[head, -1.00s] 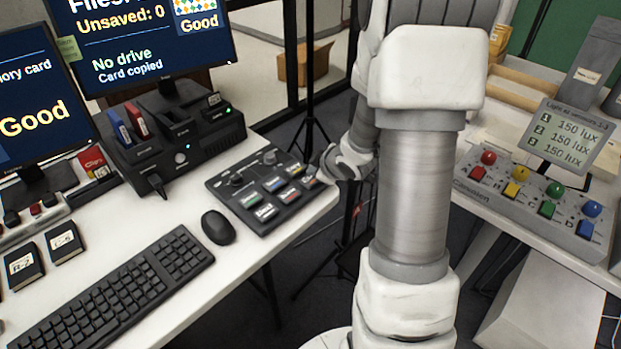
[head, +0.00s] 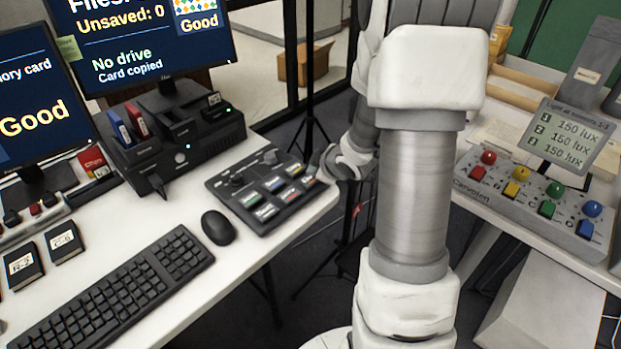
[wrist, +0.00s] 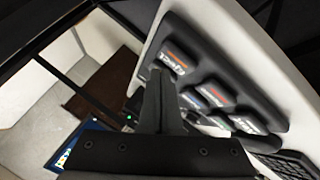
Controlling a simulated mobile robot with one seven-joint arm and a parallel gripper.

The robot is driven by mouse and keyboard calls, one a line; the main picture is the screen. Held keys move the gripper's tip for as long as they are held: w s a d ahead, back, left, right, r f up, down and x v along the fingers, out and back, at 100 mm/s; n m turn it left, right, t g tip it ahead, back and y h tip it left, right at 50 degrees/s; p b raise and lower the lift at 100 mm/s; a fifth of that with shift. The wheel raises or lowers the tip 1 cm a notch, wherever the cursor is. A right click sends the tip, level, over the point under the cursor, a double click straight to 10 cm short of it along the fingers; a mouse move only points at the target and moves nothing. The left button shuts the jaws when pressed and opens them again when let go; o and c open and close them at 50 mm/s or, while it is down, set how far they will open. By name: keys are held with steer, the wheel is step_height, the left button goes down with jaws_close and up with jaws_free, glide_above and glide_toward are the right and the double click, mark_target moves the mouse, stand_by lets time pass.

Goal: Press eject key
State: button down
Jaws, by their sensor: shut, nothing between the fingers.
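The dark key panel (head: 232,205) lies near the right edge of the left desk, with several coloured keys on it. My gripper (head: 318,172) is at the panel's right end, partly hidden behind my arm. In the wrist view, the closed fingers (wrist: 154,72) point at a key whose label reads like "Eject" (wrist: 174,56). The fingertips are at the edge of this key. I cannot tell whether they touch it or whether it is pressed down. The gripper is shut and holds nothing.
A mouse (head: 218,228) and a keyboard (head: 120,290) lie left of the panel. A black drive dock (head: 190,140) stands behind it. A monitor (head: 140,45) reads "No drive" and "Card copied". A box with coloured buttons (head: 475,200) is on the right table.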

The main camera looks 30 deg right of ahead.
steer(key=shift+f, duration=0.4)
steer(key=shift+f+b, duration=0.55)
steer(key=shift+b, duration=0.15)
stand_by(0.3)
steer(key=shift+r, duration=0.1)
steer(key=shift+r+p, duration=0.85)
step_height(320, 180, up, 5)
steer(key=p, duration=0.4)
steer(key=shift+p, duration=0.4)
stand_by(0.4)
